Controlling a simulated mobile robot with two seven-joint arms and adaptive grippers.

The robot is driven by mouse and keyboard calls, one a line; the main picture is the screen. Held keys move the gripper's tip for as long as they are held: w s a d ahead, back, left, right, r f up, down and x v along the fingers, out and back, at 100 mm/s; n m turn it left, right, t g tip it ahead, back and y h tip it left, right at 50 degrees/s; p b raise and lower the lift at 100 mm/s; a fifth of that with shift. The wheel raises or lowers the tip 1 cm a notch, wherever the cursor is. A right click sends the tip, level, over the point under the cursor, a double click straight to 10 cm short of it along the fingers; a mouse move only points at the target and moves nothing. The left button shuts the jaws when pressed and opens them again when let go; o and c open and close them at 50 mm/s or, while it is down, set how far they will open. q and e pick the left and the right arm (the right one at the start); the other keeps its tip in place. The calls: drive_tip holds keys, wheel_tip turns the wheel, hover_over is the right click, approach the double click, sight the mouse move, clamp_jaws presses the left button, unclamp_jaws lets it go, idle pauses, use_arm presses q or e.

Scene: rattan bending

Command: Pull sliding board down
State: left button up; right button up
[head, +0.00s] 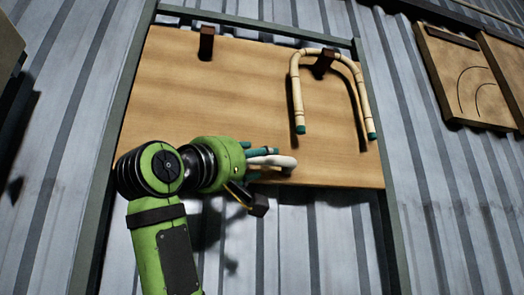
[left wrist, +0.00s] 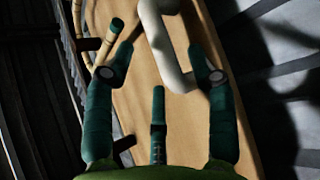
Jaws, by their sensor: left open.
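The sliding board (head: 215,100) is a wide wooden panel set between two grey upright rails. A white, rounded handle (head: 287,162) is at its lower edge. My left gripper (head: 265,157) is at this handle, coming from the left. In the left wrist view, the left gripper's (left wrist: 163,62) teal fingers are spread apart. The white handle (left wrist: 162,35) lies between them, in front of the board (left wrist: 190,120). I cannot tell whether any finger touches it. My right gripper is in neither view.
A bent rattan piece (head: 296,85) with green ends hangs from a dark peg (head: 323,64) on the board. Another dark peg (head: 206,43) is bare. Wooden panels (head: 450,75) are on the corrugated wall at right. The wall below the board is largely clear.

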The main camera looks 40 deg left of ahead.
sight(258, 158)
use_arm(q)
drive_tip(key=p+x, duration=0.1)
drive_tip(key=x, duration=0.2)
drive_tip(key=shift+w+a, duration=0.1)
drive_tip(key=shift+w, duration=0.1)
drive_tip(key=shift+w+a, duration=0.1)
drive_tip(key=shift+w, duration=0.05)
drive_tip(key=shift+s+d, duration=0.2)
drive_tip(key=shift+s, duration=0.05)
drive_tip(key=shift+c, duration=0.8)
drive_tip(key=shift+s+d, duration=0.1)
clamp_jaws()
drive_tip(key=shift+r, duration=0.1)
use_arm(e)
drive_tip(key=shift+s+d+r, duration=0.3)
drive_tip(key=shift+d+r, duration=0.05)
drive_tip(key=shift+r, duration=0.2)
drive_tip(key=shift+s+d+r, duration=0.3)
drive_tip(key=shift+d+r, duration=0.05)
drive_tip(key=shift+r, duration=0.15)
